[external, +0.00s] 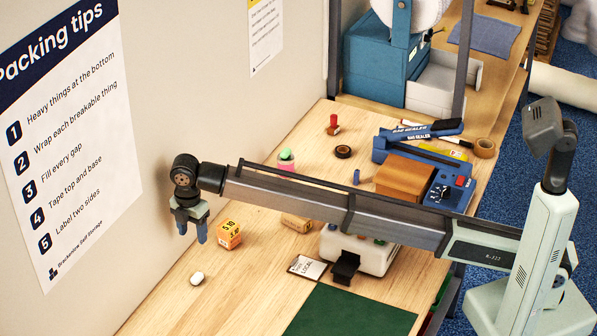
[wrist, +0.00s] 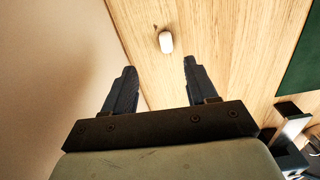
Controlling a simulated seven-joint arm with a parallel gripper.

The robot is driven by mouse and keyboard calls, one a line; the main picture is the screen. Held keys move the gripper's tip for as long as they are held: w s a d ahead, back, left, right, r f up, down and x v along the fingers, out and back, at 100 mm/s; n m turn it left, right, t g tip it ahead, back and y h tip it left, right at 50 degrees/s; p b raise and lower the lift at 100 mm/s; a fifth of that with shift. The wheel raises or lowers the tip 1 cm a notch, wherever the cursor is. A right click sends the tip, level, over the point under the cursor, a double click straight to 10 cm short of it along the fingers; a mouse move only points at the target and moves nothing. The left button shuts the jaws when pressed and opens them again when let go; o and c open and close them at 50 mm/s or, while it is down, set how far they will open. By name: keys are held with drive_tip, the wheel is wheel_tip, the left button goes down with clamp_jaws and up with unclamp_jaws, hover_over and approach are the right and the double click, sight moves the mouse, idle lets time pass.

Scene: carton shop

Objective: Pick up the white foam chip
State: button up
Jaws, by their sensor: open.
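The white foam chip (external: 197,278) is a small rounded white piece lying on the wooden table near the wall side. It also shows in the wrist view (wrist: 166,42), above the gap between my two fingers and a little beyond their tips. My gripper (external: 190,238) hangs pointing down above the table, close to the wall, with the chip below it in the external view. In the wrist view my gripper (wrist: 160,70) is open, its blue fingers wide apart with nothing between them. The chip is fully visible and not touched.
An orange printed cube (external: 229,234) stands right of my gripper. A card (external: 307,267), a green mat (external: 345,312) and a white machine (external: 372,255) lie further right. The wall (wrist: 50,70) is close on the left. Bare wood surrounds the chip.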

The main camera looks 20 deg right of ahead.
drive_tip(key=s, duration=0.1)
hover_over(192, 280)
drive_tip(key=f, duration=0.8)
drive_tip(key=shift+w+d+f, duration=0.1)
drive_tip(key=shift+w+f, duration=0.2)
drive_tip(key=shift+f, duration=0.1)
drive_tip(key=shift+s+f, duration=0.15)
drive_tip(key=shift+f, duration=1.15)
drive_tip(key=shift+s+f, duration=0.1)
drive_tip(key=shift+f, duration=1.2)
drive_tip(key=shift+c, duration=0.4)
clamp_jaws()
